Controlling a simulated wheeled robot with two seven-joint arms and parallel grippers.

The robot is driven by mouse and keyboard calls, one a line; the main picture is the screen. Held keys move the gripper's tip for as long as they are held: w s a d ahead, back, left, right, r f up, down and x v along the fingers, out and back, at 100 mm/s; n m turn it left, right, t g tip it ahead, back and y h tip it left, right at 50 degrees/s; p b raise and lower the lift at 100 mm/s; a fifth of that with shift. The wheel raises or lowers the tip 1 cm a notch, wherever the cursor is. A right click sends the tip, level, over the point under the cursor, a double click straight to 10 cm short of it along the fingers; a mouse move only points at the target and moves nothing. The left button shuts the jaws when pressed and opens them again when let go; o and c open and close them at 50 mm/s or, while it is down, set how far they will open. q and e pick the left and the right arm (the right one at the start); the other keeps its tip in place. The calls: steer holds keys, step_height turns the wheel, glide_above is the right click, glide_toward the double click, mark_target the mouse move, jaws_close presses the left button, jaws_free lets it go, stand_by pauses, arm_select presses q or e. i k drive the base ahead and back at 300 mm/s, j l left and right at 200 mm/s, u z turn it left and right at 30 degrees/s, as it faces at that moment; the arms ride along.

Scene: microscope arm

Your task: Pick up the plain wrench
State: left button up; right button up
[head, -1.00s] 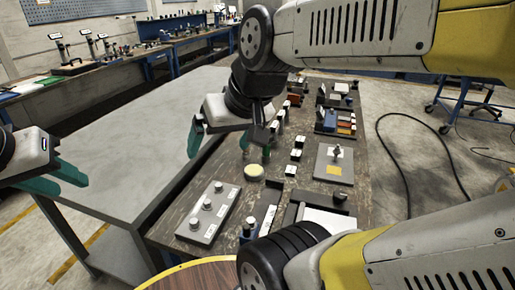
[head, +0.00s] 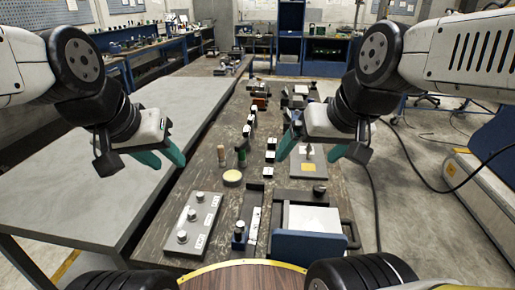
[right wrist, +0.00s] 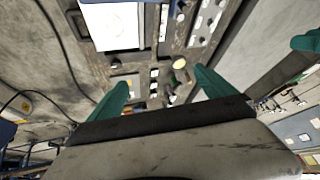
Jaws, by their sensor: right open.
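I cannot make out a plain wrench for certain; the items on the dark workbench (head: 215,140) are small. My left gripper (head: 168,160) is over the left side, above the edge between the grey table and the workbench. Its teal fingers are apart and empty. My right gripper (head: 307,156) hangs above the right part of the workbench, near a grey plate with a yellow square (head: 308,168). Its fingers are apart with nothing between them. In the right wrist view, the open right gripper (right wrist: 160,82) has workbench items beyond its fingers.
On the workbench are a grey block with several round knobs (head: 194,222), a round pale-yellow disc (head: 232,177), small white-topped blocks (head: 269,157) and a blue-fronted tray with a white sheet (head: 311,218). The grey table (head: 90,185) at left is mostly clear.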

mark_target(240, 148)
steer(key=j, duration=0.5)
steer(key=i+j, duration=0.15)
steer(key=j, duration=0.4)
steer(key=j+u, duration=0.1)
steer(key=j, duration=0.4)
steer(key=i, duration=0.05)
